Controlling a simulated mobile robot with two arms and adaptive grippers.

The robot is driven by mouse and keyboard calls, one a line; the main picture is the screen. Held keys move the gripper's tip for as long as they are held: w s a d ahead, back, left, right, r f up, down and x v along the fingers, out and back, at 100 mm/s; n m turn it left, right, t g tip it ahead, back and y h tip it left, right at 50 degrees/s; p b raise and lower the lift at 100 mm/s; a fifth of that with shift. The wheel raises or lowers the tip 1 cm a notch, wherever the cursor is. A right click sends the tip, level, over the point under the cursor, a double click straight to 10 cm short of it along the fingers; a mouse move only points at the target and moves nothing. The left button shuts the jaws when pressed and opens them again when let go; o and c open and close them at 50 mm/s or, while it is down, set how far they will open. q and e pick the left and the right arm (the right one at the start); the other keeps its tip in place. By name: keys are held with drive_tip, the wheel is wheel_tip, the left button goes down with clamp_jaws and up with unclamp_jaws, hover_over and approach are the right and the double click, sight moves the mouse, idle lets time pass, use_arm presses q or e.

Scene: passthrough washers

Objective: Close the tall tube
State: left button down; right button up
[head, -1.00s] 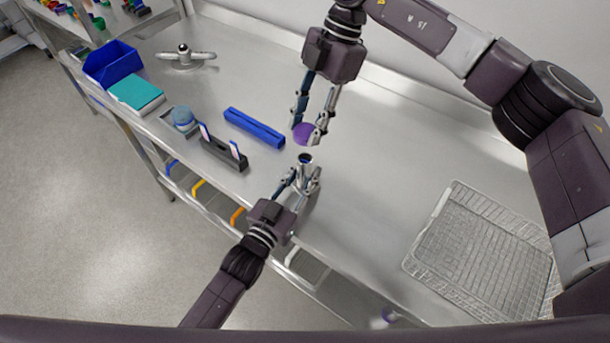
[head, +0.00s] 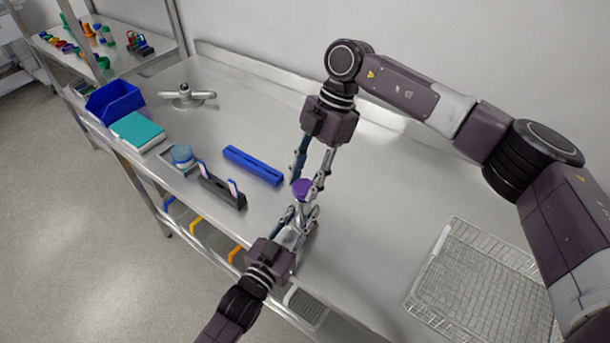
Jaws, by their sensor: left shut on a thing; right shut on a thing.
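The tall metallic tube (head: 307,212) stands upright near the front edge of the steel table in the head view. My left gripper (head: 298,218), on the arm from the bottom left, is shut on the tube, and its fingers hide part of it. My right gripper (head: 303,184), coming down from above, is shut on a purple cap (head: 303,191). The cap is right at the tube's top and hides its mouth. I cannot tell whether it is seated or just above it.
A blue bar (head: 253,166), a dark rack (head: 222,192) and a round blue-lidded item (head: 182,155) lie to the left. A wire basket (head: 480,285) is at the right. A blue bin (head: 113,100) and teal box (head: 138,131) are farther left.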

sight(303, 212)
idle(0.3)
drive_tip(key=shift+f, duration=0.9)
drive_tip(key=shift+f, duration=0.6)
drive_tip(key=m+t, duration=0.1)
drive_tip(key=m, duration=0.4)
drive_tip(key=shift+s+d+t+y, duration=0.1)
drive_tip(key=shift+d+t+y, duration=0.05)
drive_tip(key=shift+t+y, duration=0.2)
drive_tip(key=m+t, duration=0.2)
drive_tip(key=m, duration=0.3)
drive_tip(key=o, duration=0.8)
drive_tip(key=shift+s, duration=0.1)
